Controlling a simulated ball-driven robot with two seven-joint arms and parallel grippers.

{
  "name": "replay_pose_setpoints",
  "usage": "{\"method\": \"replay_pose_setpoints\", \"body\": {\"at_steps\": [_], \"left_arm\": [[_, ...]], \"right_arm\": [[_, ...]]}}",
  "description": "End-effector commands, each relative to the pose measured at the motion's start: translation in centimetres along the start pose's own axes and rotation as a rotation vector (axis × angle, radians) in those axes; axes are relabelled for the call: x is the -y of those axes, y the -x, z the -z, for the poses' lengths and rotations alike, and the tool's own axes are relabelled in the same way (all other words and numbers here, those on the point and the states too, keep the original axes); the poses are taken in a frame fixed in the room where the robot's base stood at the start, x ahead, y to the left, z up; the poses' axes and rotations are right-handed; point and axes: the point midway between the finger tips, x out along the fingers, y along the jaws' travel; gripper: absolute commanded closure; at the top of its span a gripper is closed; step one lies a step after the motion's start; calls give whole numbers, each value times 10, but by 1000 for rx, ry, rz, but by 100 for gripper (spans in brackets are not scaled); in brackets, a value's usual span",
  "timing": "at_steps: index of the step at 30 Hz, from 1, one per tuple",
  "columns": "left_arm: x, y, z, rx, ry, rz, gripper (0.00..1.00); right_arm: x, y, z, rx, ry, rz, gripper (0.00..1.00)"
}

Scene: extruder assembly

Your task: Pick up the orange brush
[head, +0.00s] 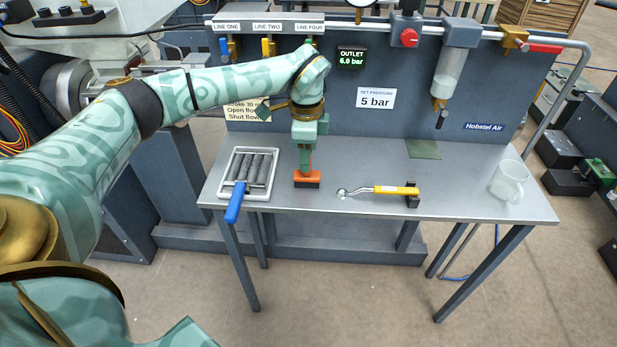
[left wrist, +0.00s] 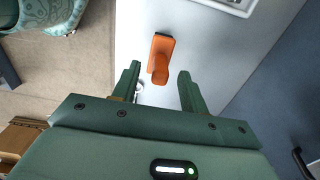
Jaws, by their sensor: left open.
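The orange brush (head: 307,181), with a dark lower edge, stands on the grey bench top near its front edge, right of the tray. It also shows in the left wrist view (left wrist: 160,58), upper middle, in line with the gap between my fingers. My left gripper (head: 305,163) points down, directly above the brush in the head view. In the left wrist view my left gripper (left wrist: 159,75) is open, with nothing clamped between its fingers. Whether the fingertips reach down beside the brush is hard to tell. My right gripper is not in view.
A yellow-handled tool (head: 385,189) lies to the right, and a clear mug (head: 508,181) stands far right. The panel (head: 410,120) rises behind; bench space between tool and mug is clear.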

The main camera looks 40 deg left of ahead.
Motion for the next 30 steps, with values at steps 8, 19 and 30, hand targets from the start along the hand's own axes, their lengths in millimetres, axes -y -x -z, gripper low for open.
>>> {"method": "replay_pose_setpoints", "body": {"at_steps": [8,19,30], "left_arm": [[0,-30,1,0,-1,-1,56],[0,-29,1,0,-1,0,100],[0,-16,1,-1,-1,1,100]], "right_arm": [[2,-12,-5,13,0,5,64],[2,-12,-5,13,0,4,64],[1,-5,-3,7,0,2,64]]}}
